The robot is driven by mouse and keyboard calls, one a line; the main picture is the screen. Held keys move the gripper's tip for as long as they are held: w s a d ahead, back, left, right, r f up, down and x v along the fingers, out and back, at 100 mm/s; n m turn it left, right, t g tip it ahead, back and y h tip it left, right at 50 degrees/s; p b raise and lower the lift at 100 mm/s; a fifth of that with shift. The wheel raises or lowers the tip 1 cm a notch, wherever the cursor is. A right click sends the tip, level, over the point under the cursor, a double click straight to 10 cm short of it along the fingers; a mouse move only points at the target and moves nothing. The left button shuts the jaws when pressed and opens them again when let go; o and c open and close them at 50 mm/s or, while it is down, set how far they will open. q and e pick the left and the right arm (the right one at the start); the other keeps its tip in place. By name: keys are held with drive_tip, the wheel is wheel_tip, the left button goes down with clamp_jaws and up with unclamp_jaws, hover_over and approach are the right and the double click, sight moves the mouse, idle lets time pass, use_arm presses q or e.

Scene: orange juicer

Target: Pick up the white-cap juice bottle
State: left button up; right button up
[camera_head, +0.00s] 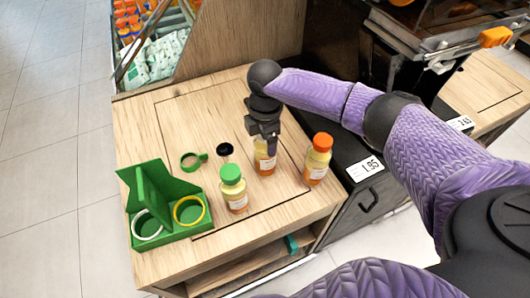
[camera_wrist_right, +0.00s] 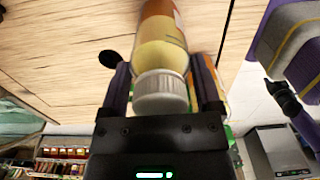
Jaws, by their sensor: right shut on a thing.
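The white-cap juice bottle (camera_head: 264,162) stands on the wooden counter in the head view, its cap hidden under my right gripper. In the right wrist view its white cap (camera_wrist_right: 160,92) and yellow-orange body (camera_wrist_right: 163,45) lie between the two fingers. My right gripper (camera_head: 265,143) comes down from above and is shut on this bottle. It also shows in the right wrist view (camera_wrist_right: 163,85). I cannot tell whether the bottle touches the counter. My left gripper is not in view.
A green-cap bottle (camera_head: 233,190) and an orange-cap bottle (camera_head: 318,159) stand close on either side. A black-topped item (camera_head: 224,149), a green ring (camera_head: 190,161) and a green holder (camera_head: 181,235) with rings are to the left. The counter's back (camera_head: 200,100) is clear.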

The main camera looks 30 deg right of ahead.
clamp_jaws()
drive_tip(key=shift+r, duration=0.1)
